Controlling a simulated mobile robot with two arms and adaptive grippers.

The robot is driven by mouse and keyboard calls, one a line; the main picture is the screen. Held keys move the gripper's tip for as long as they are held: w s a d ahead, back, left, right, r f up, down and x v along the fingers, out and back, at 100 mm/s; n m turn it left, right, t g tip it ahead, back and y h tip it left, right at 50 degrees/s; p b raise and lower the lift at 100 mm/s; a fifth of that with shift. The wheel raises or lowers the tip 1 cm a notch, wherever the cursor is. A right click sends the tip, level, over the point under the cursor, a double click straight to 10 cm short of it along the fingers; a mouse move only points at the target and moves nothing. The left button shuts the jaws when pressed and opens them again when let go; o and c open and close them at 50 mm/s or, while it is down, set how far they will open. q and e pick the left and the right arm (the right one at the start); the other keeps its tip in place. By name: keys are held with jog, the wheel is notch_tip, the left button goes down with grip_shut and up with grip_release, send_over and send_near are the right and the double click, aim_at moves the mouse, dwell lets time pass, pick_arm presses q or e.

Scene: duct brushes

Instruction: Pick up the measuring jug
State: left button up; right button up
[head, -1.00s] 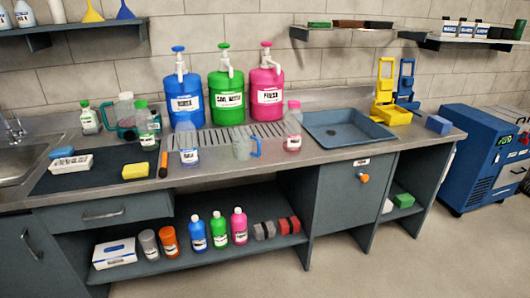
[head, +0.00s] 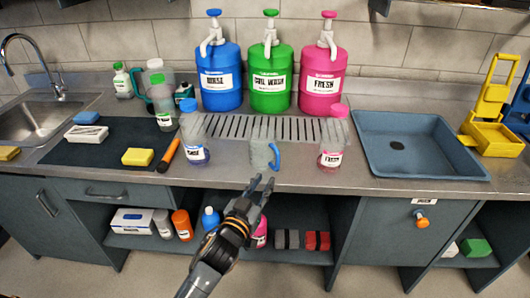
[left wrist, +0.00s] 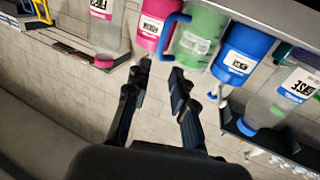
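The measuring jug (head: 259,154) is clear with a blue handle on its right side. It stands upright near the counter's front edge, in front of the slotted drain. In the left wrist view its blue handle (left wrist: 170,30) shows at the top, with the clear body in front of the green canister. My left gripper (head: 262,184) is in front of and below the jug, apart from it. Its fingers (left wrist: 161,76) are spread, with nothing between them. My right gripper is in neither view.
A blue-capped bottle (head: 194,140) stands left of the jug and a pink-capped bottle (head: 333,145) right of it. Blue (head: 220,103), green (head: 270,100) and pink (head: 322,95) pump canisters stand behind. A blue tray (head: 440,160) lies to the right. The counter edge is just below the jug.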

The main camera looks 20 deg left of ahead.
aim_at(277, 159)
pick_arm(q)
jog(key=w, duration=0.6)
jog(key=shift+w+d+f, duration=0.1)
jog(key=shift+w+d, duration=0.1)
jog(key=shift+w, duration=0.15)
jog(key=shift+w+p, duration=0.25)
jog(key=shift+p, duration=0.1)
jog(key=w, duration=0.4)
jog(key=shift+w+p, duration=0.2)
jog(key=shift+p, duration=0.15)
jog(key=shift+w, duration=0.2)
grip_shut()
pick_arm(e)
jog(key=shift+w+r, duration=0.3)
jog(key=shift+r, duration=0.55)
